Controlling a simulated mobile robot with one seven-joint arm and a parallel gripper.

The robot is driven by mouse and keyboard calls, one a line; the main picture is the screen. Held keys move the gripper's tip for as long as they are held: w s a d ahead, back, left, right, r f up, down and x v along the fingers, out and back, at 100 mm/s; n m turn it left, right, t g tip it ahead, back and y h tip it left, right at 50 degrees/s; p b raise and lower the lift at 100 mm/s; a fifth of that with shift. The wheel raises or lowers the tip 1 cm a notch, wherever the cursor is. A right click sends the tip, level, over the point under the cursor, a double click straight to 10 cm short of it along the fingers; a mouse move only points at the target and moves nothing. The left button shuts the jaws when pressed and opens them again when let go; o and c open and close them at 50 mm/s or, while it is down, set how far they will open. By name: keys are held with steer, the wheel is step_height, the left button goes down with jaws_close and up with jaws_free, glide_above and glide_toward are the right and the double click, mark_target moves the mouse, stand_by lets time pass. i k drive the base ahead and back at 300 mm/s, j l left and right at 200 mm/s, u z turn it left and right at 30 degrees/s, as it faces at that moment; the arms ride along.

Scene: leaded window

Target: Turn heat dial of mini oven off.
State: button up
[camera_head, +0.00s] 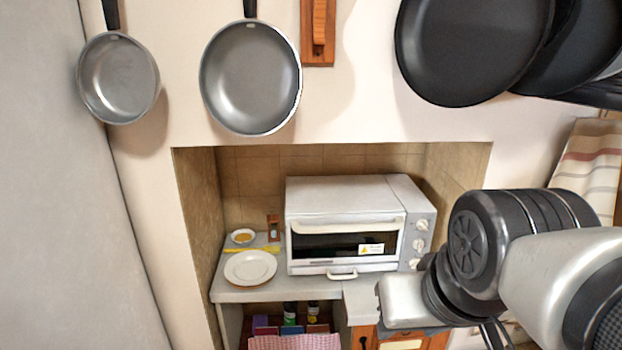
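The white mini oven (345,196) stands on a counter in a tiled alcove, with its door closed. Its control panel is on the right of its front, with several pale knobs in a column: a top knob (422,224), a middle knob (419,244) and a lower knob (415,263). I cannot tell which is the heat dial, and their markings are too small to read. My arm comes in from the right, in front of and right of the oven. Its end is at the lower right, below the knobs, and no gripper fingers can be made out.
A white plate (250,268) and a small bowl (243,237) sit on the counter left of the oven. The alcove walls close in on both sides. Pans (250,80) hang on the wall above. A striped cloth (590,160) hangs at the right.

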mark_target(421, 224)
steer(key=z, duration=0.5)
steer(key=l+z, duration=0.1)
steer(key=l, duration=0.25)
steer(key=i+l+z, duration=0.1)
steer(key=l, duration=0.25)
steer(key=i+l+z, duration=0.1)
steer(key=l, duration=0.25)
